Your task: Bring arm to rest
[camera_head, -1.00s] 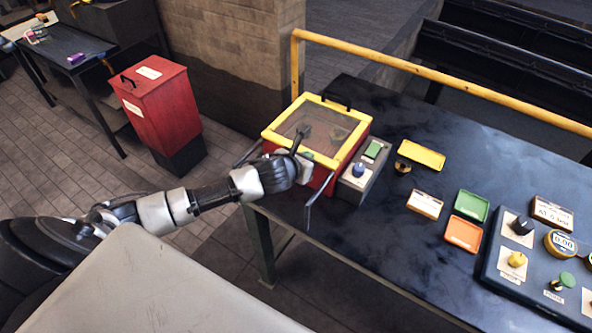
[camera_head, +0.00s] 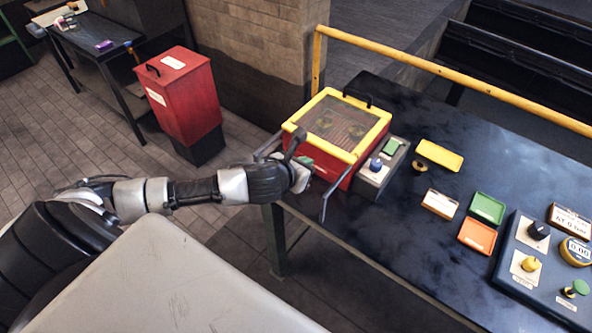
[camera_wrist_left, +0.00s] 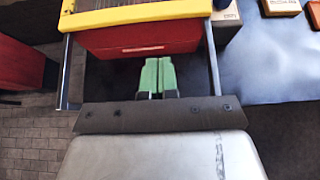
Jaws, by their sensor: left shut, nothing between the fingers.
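My left arm reaches in from the left in the head view. Its left gripper (camera_head: 303,175) is at the near left front of the red box (camera_head: 338,168) with the yellow-framed mesh lid (camera_head: 351,156). The lid looks closed. In the left wrist view, the gripper (camera_wrist_left: 157,76) has its green-tipped fingers together, with nothing between them. The fingertips are just in front of the box's red face (camera_wrist_left: 140,38); I cannot tell whether they touch it. Thin grey rods (camera_head: 326,201) stick out beside the gripper. The right gripper is out of view.
The dark table (camera_head: 400,235) carries a grey switch block (camera_head: 381,168), green (camera_head: 487,208) and orange (camera_head: 477,237) trays, a yellow tray (camera_head: 440,155) and a control panel (camera_head: 509,267). A yellow rail (camera_head: 450,83) runs behind. A red bin (camera_head: 187,105) stands on the floor at left.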

